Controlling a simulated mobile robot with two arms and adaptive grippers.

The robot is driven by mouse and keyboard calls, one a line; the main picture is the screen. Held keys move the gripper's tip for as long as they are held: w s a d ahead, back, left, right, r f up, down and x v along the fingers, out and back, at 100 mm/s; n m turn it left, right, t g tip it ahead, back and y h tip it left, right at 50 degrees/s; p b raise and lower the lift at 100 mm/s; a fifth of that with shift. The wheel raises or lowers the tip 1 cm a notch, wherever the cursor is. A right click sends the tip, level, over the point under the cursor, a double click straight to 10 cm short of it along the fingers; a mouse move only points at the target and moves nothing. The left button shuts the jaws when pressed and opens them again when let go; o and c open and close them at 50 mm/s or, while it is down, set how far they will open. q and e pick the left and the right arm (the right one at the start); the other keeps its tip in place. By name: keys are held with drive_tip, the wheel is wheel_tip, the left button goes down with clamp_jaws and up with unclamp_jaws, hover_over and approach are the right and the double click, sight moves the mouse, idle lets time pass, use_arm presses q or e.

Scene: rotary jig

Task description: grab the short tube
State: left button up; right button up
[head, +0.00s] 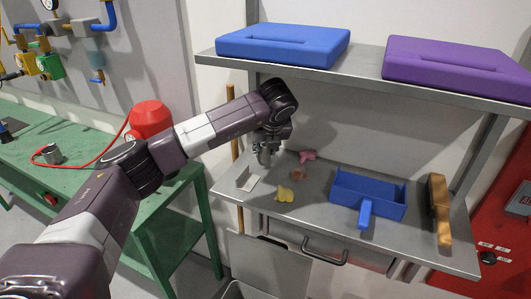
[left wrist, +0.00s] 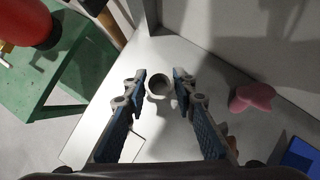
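A short grey tube (left wrist: 158,92) stands upright on the metal worktop in the left wrist view, its round open top facing the camera. My left gripper (head: 266,150) is over the left part of the worktop in the head view. In the left wrist view its two fingers are spread apart, and the tube shows in the gap between their tips. I see no finger clearly touching it. In the head view the gripper mostly hides the tube. My right gripper is not in view.
A pink piece (head: 307,156), a brown piece (head: 298,174) and a yellow piece (head: 285,194) lie nearby. A blue dustpan (head: 345,187) and a brush (head: 439,208) are to the right. A shelf (head: 365,84) with blue and purple cases overhangs the back.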

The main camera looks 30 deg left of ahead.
use_arm(q)
clamp_jaws()
drive_tip(key=shift+r, duration=0.1)
